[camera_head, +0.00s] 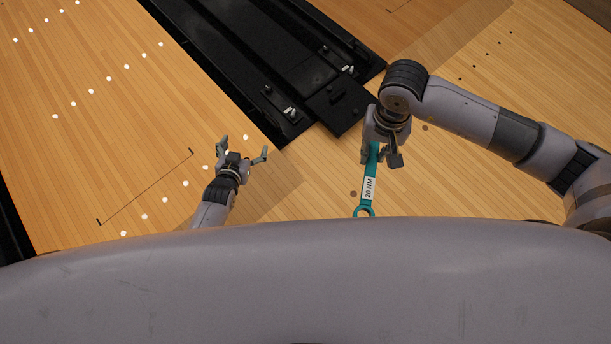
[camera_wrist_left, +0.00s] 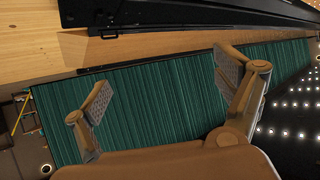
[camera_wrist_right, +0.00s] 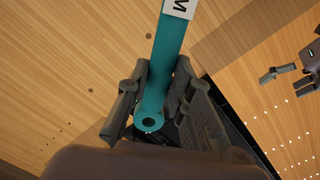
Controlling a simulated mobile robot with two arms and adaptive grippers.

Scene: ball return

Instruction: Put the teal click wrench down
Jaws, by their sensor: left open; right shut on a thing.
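The teal click wrench (camera_head: 368,187) has a white label reading "20 NM" and a ring at its lower end in the head view. My right gripper (camera_head: 380,155) is shut on its upper end and holds it; the right wrist view shows the teal shaft (camera_wrist_right: 165,60) between the two fingers (camera_wrist_right: 155,100), with a round holed end near the palm. I cannot tell whether the wrench touches anything below. My left gripper (camera_head: 242,150) is open and empty, to the left of the wrench. Its spread fingers also show in the left wrist view (camera_wrist_left: 165,95).
A black ball-return track (camera_head: 270,60) with raised fittings runs diagonally across the top middle. Wooden lane floor with white dots (camera_head: 100,90) lies to the left, and bare wood (camera_head: 470,180) to the right. A dark green ribbed surface (camera_wrist_left: 160,100) shows in the left wrist view.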

